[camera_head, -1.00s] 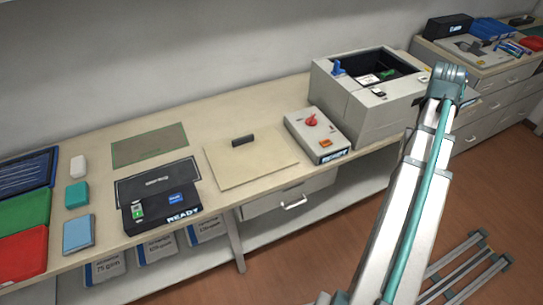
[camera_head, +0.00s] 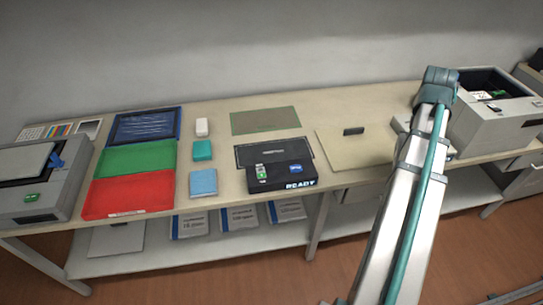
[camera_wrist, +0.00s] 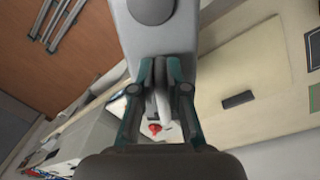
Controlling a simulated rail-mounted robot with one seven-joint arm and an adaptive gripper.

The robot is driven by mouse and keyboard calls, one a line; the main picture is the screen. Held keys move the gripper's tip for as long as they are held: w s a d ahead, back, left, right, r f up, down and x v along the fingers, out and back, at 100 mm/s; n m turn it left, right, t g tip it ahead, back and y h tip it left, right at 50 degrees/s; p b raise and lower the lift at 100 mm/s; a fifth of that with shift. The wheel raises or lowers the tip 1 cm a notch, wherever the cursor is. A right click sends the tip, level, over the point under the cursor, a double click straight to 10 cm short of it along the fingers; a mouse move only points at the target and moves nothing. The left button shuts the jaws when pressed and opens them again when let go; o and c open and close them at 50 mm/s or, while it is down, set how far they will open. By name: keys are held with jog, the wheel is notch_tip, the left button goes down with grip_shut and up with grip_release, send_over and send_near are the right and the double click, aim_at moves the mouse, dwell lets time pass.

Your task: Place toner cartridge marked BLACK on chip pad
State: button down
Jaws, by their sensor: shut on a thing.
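My gripper (camera_wrist: 160,68) is in the wrist view, its two teal fingers closed on a narrow grey part of a thing. A light grey body with a dark round disc, likely the toner cartridge (camera_wrist: 150,42), shows beyond the fingertips; no BLACK mark is readable on it. In the head view my arm hides the gripper and what it holds. A black device (camera_head: 278,172) lit READY stands at the middle of the bench, with a small green and a small blue patch on its top. I cannot tell for sure which surface is the chip pad.
Left on the bench are a grey printer (camera_head: 40,200), red (camera_head: 128,193), green (camera_head: 135,159) and blue (camera_head: 146,125) trays, and small blocks. Behind the black device lies a green-edged mat (camera_head: 265,121). A beige board (camera_head: 365,148) and an open-topped printer (camera_head: 497,128) are right.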

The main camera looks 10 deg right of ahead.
jog(key=w+a+r+n+b, duration=0.1)
jog(key=w+a+n, duration=0.2)
jog(key=w+a, duration=0.35)
jog(key=w+a+n, duration=0.4)
jog(key=a, duration=0.6)
jog(key=w+a+r+n+t+y+p, duration=0.1)
jog(key=w+a+r+n, duration=0.1)
jog(key=a+n, duration=1.7)
jog(key=w+a+f+m+p, duration=0.1)
jog(key=w+f+p, duration=0.5)
jog(key=w+f, duration=0.7)
jog(key=shift+w, duration=0.55)
